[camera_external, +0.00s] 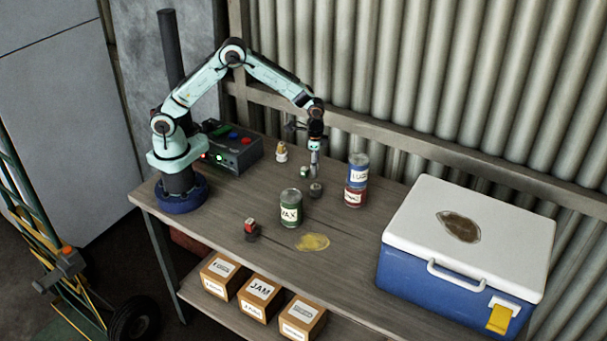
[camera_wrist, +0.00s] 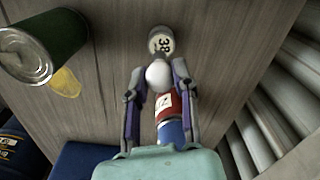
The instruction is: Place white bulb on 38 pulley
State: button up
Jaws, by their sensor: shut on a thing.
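The white bulb (camera_wrist: 158,76) is between the fingertips of my gripper (camera_wrist: 159,82) in the wrist view. My gripper is shut on it. The 38 pulley (camera_wrist: 160,40), a grey round piece with "38" on its pale top, lies just beyond the bulb, which overlaps its near edge in that view. In the external view my gripper (camera_external: 315,164) points down, slightly above and behind the dark pulley (camera_external: 316,189). The bulb is too small to make out clearly there. I cannot tell whether bulb and pulley touch.
A green can (camera_external: 291,208) stands left of and in front of the pulley. A blue can (camera_external: 358,168) sits on a red can (camera_external: 355,195) to the right. Small pieces stand at left (camera_external: 281,152), beside the gripper (camera_external: 304,172) and in front (camera_external: 250,229). A cooler (camera_external: 455,285) fills the right end.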

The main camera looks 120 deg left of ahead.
aim_at(316, 177)
jog(key=shift+w+a+f, duration=0.15)
jog(key=shift+w+f, duration=0.05)
jog(key=shift+f, duration=1.65)
jog(key=shift+f, duration=0.2)
jog(key=o, duration=0.7)
jog(key=shift+o, duration=0.2)
jog(key=shift+r, duration=0.15)
